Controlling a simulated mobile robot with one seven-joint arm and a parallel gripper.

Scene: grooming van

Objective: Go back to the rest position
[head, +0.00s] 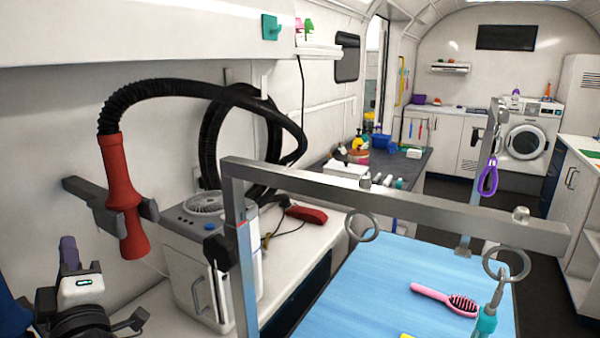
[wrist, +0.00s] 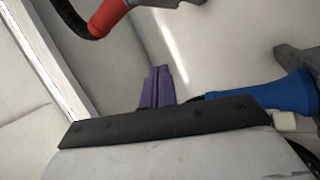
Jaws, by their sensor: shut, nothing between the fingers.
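My gripper (head: 68,242) is at the lower left of the head view, beside the left wall and left of the white dryer box. Its purple fingers point upward and are closed together, with nothing between them. In the wrist view, the fingers of my gripper (wrist: 158,70) show as a narrow purple pair above a black bar, against the pale wall. A red dryer nozzle (head: 119,190) hangs in a grey wall bracket above and right of my gripper, apart from it. A blue nozzle (wrist: 275,95) is to the right of the fingers in the wrist view.
The white dryer box (head: 190,262) stands on the counter, with a black hose (head: 170,90) looping above. A blue grooming table (head: 385,285) under a grey metal frame (head: 390,195) holds a pink brush (head: 445,298). A dark-topped counter (head: 408,170) with bottles is behind.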

